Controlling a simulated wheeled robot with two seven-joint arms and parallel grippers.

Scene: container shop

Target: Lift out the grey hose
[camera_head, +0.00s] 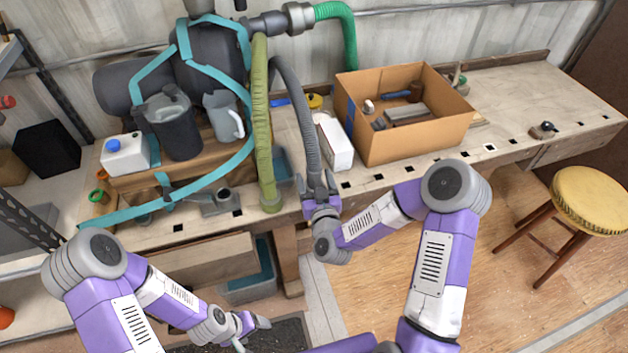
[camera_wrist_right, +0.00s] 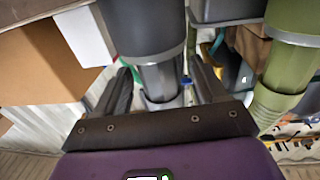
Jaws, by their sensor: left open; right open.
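The grey hose (camera_head: 298,105) hangs in a curve from the machine at the back and comes down over the front of the bench. My right gripper (camera_head: 319,184) is open at its lower end. In the right wrist view the hose's end (camera_wrist_right: 160,78) shows between the two open fingers of the right gripper (camera_wrist_right: 165,88), with gaps at the sides; I cannot tell whether either finger touches it. My left gripper (camera_head: 252,328) is low at the bottom of the head view, away from the hose, open and empty.
A green-yellow hose (camera_head: 263,130) hangs just left of the grey one; it also shows in the wrist view (camera_wrist_right: 290,55). A white box (camera_head: 336,145) and a cardboard box (camera_head: 418,140) with tools stand to the right. A yellow stool (camera_head: 592,198) stands far right.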

